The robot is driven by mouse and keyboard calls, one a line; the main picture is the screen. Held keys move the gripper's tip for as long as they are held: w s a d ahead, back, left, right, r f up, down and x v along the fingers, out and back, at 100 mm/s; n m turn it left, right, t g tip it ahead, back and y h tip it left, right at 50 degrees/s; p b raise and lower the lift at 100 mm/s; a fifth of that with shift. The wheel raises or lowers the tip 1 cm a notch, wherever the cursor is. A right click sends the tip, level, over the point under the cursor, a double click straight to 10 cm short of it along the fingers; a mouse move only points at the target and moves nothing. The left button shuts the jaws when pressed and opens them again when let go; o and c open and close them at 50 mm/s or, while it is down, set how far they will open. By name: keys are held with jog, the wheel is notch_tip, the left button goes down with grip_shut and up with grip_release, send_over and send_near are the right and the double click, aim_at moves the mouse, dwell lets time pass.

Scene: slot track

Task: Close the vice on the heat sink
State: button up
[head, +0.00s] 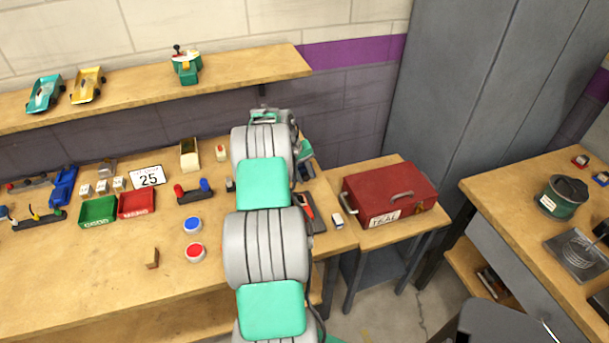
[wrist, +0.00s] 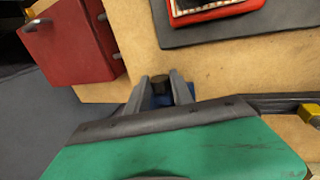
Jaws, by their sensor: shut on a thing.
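In the wrist view my gripper (wrist: 161,80) has its two grey fingers on either side of a dark round knob (wrist: 162,91). A blue body (wrist: 161,101) shows just below the knob, between the fingers, and looks like part of the vice. The green palm of my gripper covers most of it. In the head view my arm hides most of this spot, at the right end of the bench. I cannot make out the heat sink or the vice's jaws in either view.
A red toolbox (head: 388,194) stands on a low side table right of the bench; it also shows in the wrist view (wrist: 70,42). A red item (wrist: 205,10) lies on a dark mat (wrist: 232,30) nearby. The bench's front left is mostly clear.

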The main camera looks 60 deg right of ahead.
grip_shut()
jog(key=shift+d+f+b, duration=0.1)
jog(key=shift+b, duration=0.4)
jog(key=shift+s+f+t+y+b, duration=0.1)
jog(key=shift+s+t+y+b, duration=0.05)
jog(key=shift+t+y+b, duration=0.5)
jog(key=shift+s+d+t+y+b, duration=0.15)
jog(key=shift+t+y+b, duration=0.3)
jog(key=shift+b, duration=0.3)
jog(key=shift+s+r+t+y+p, duration=0.1)
jog(key=shift+r+t+y+p, duration=0.35)
jog(key=shift+t+y+p, duration=0.25)
jog(key=shift+d+p, duration=0.1)
jog(key=shift+p, duration=0.85)
jog(key=shift+t+y+p, duration=0.3)
jog(key=shift+f+p, duration=0.25)
jog(key=shift+p, duration=0.05)
